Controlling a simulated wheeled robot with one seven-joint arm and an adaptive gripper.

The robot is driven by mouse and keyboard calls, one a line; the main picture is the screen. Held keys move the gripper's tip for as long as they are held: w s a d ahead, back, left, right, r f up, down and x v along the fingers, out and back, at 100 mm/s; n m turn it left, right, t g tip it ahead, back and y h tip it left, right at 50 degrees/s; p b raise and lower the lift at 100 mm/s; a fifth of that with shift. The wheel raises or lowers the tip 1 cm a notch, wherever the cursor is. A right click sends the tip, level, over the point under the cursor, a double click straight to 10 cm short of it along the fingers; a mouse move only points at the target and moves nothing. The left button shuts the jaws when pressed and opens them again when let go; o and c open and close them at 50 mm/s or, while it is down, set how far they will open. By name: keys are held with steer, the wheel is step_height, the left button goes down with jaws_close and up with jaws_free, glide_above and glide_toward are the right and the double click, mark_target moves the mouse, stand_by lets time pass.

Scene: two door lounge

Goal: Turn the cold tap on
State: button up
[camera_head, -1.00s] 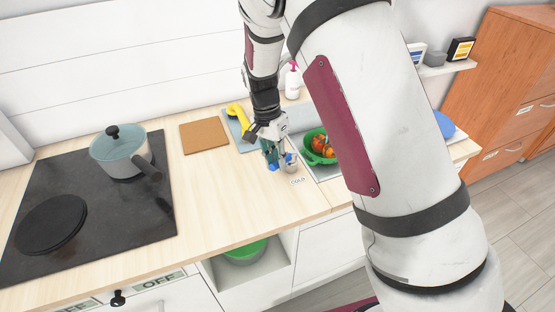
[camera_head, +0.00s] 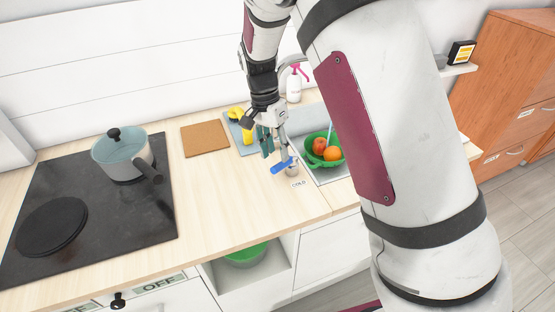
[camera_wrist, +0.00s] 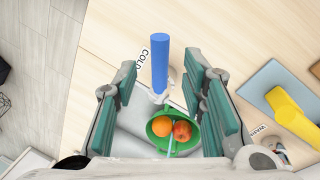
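The cold tap has a blue lever (camera_head: 281,166) on a grey metal base (camera_head: 292,171), beside a COLD label on the counter. In the wrist view the blue lever (camera_wrist: 160,62) stands out beyond the fingertips, lined up with the gap between them. My gripper (camera_head: 268,142) is open and empty, just behind and above the lever in the head view. Its teal finger pads (camera_wrist: 165,95) are wide apart and appear clear of the lever. A thin pale streak like running water (camera_head: 329,132) falls into the green bowl (camera_head: 313,157).
The green bowl holds fruit in the sink (camera_head: 335,174), partly behind my arm. A yellow object (camera_head: 246,132) lies on a blue-grey board. A brown board (camera_head: 204,138), a pot (camera_head: 120,160) and a hob (camera_head: 70,215) are left. The front counter is clear.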

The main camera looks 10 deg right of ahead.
step_height(320, 180, up, 7)
steer(key=w, duration=0.1)
steer(key=shift+a+r, duration=0.2)
steer(key=shift+a, duration=0.2)
steer(key=s+d+r+n+t+y, duration=0.1)
steer(key=s+d+r+n+t, duration=0.1)
steer(key=s+r, duration=0.45)
steer(key=s+d+r+n+t+y, duration=0.1)
steer(key=s+d+r+n, duration=0.2)
steer(key=s+r, duration=0.35)
steer(key=s+d+r+n+t, duration=0.2)
steer(key=s+n+t, duration=0.2)
steer(key=s, duration=1)
steer(key=shift+s+d+n+h, duration=0.2)
steer(key=shift+n+h, duration=0.1)
steer(key=shift+n, duration=0.4)
